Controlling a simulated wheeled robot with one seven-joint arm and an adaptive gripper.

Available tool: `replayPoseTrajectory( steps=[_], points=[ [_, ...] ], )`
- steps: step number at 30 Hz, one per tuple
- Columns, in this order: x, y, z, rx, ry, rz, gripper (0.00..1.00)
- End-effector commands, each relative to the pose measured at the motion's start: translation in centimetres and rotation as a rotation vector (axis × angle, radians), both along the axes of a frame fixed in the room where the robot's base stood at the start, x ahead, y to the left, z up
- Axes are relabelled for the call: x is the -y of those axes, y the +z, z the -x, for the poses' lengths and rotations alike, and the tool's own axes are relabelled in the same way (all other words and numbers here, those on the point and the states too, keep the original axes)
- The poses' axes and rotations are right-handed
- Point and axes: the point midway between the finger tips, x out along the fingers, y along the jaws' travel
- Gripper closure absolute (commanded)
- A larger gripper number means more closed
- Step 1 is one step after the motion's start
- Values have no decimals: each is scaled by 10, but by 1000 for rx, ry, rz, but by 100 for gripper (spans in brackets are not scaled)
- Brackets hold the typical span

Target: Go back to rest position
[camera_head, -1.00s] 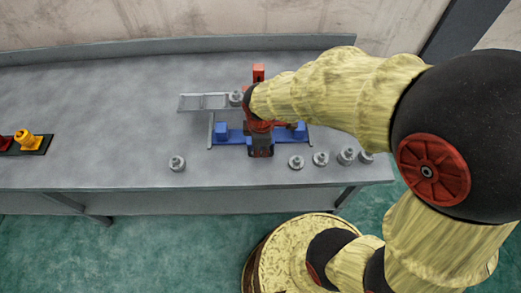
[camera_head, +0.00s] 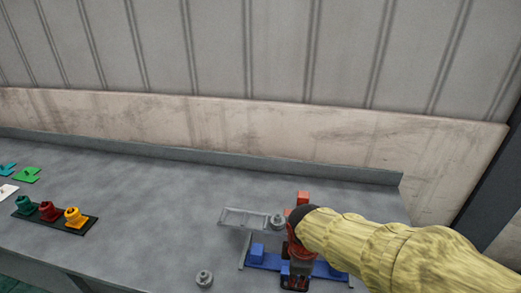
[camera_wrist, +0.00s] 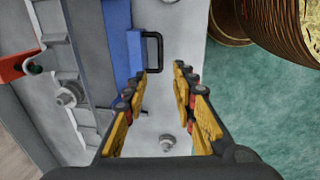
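My gripper (camera_wrist: 162,72) is open and empty in the wrist view, its two yellow-padded fingers apart above the table. In the head view my gripper (camera_head: 294,280) hangs over the middle of the blue fixture (camera_head: 264,261), partly covered by my arm. The fixture's blue bar (camera_wrist: 121,45) and a black handle (camera_wrist: 153,50) show just beyond the fingertips in the wrist view. Whether the fingers touch the fixture I cannot tell. A grey metal part (camera_wrist: 167,142) stands on the table between the fingers' bases in that view.
A grey rack (camera_head: 240,217) with a metal part (camera_head: 278,221) lies behind the fixture, near a red block (camera_head: 303,198). A loose grey part (camera_head: 204,279) stands left. A dark tray (camera_head: 85,226) holds green, red and yellow pieces. The table between is clear.

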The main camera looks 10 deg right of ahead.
Motion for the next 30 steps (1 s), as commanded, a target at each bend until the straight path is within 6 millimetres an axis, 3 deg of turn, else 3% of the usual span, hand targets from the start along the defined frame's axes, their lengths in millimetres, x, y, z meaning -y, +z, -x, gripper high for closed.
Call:
replayPoseTrajectory(
  steps=[5,8,10,14,18,24,30],
  points=[
    [0,-1,4,-7,-125,-19,73],
    [1,-5,19,-34,-316,-45,73],
    [1,3,33,-34,-484,-74,73],
    [7,42,58,24,-824,-168,73],
    [17,93,86,127,-1120,-311,73],
    [28,141,104,262,-1193,-431,73],
    [34,156,105,311,-1203,-460,73]
  ],
)
